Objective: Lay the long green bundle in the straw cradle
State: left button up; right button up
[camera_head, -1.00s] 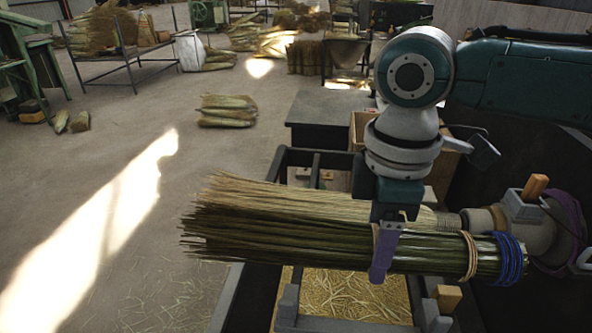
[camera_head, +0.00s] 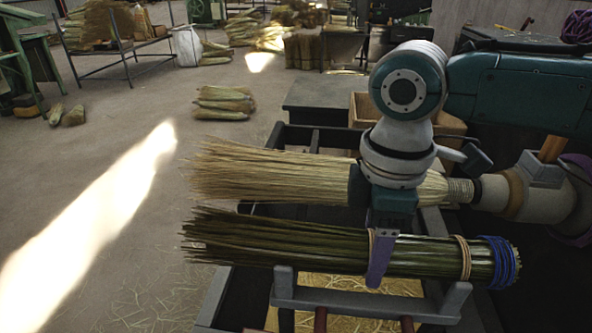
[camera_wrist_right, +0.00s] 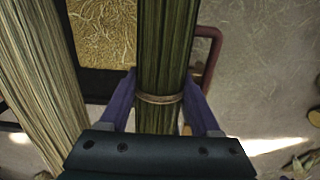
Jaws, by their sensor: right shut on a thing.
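The long green bundle (camera_head: 320,247) lies across the head view, tied with tan bands and a blue band at its right end. My right gripper (camera_head: 380,258) is shut on it near the middle, its purple fingers on both sides, as the right wrist view (camera_wrist_right: 162,115) also shows. The grey cradle (camera_head: 370,304) is at the bottom, just in front of and below the bundle; whether they touch I cannot tell. Straw (camera_head: 345,284) shows beneath. My left gripper is not in view.
A pale straw broom head (camera_head: 270,172) lies behind the bundle, clamped at its right in a beige holder (camera_head: 540,190). A wooden box (camera_head: 365,108) stands behind my arm. Bundles (camera_head: 223,102) lie on the floor; open floor is at left.

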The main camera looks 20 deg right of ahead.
dwell(0.3)
jog(key=o, duration=1.5)
notch_tip(320, 180, up, 10)
jog(key=shift+p, duration=0.3)
